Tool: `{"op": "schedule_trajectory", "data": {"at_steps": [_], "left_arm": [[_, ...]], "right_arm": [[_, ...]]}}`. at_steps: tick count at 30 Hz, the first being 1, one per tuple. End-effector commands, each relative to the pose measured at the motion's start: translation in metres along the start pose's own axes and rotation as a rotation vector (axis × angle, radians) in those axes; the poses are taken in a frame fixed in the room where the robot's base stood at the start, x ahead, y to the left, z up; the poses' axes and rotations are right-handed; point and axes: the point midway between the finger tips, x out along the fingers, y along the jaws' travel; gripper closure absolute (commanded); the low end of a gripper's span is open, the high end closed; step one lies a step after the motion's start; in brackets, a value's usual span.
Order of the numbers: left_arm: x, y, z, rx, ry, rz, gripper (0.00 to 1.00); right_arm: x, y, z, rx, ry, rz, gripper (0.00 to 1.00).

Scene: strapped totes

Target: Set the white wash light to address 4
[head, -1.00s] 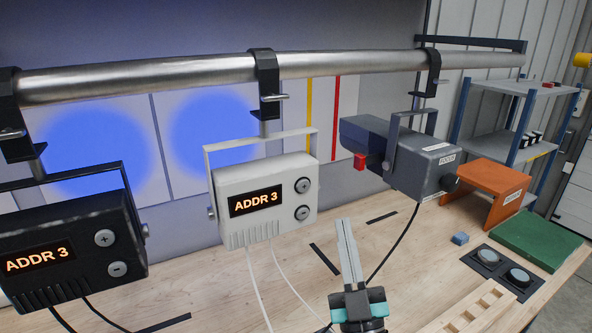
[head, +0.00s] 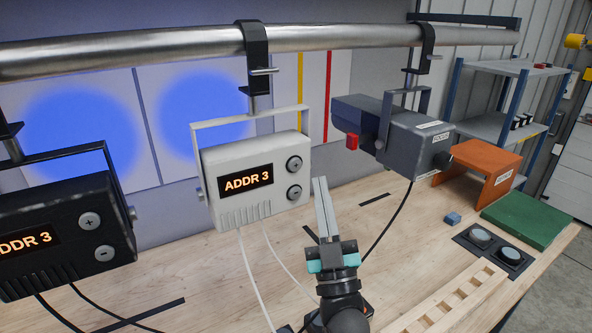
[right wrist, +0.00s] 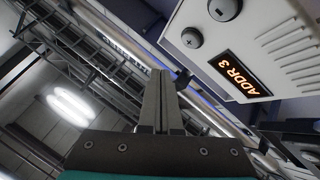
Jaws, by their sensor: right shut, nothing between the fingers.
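The white wash light (head: 256,181) hangs from the pipe by a clamp and white yoke. Its display (head: 246,183) reads ADDR 3. Its plus button (head: 294,164) sits above its minus button (head: 294,193), right of the display. My right gripper (head: 320,181) is shut and empty, pointing up just right of the minus button, apart from it as far as I can tell. My left gripper is not in view.
A black wash light (head: 60,235), also at ADDR 3, hangs at left. A grey fixture (head: 400,140) with a red knob hangs at right. The metal pipe (head: 150,55) runs above. Cables hang below the lights. A slotted wooden block (head: 455,300) lies front right.

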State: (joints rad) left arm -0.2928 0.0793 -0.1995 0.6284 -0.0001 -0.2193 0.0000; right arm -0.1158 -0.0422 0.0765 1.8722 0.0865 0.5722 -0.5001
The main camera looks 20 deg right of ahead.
Motion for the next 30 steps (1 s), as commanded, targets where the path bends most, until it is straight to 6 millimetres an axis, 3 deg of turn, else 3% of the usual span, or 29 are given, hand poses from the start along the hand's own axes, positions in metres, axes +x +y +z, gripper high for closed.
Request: {"op": "schedule_trajectory", "data": {"at_steps": [12,30], "left_arm": [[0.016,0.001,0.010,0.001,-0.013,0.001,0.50],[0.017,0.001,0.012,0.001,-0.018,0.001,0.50]], "right_arm": [[0.029,-0.022,0.022,0.000,0.000,0.000,1.00],[0.031,-0.023,0.023,-0.001,-0.001,0.000,1.00]]}}
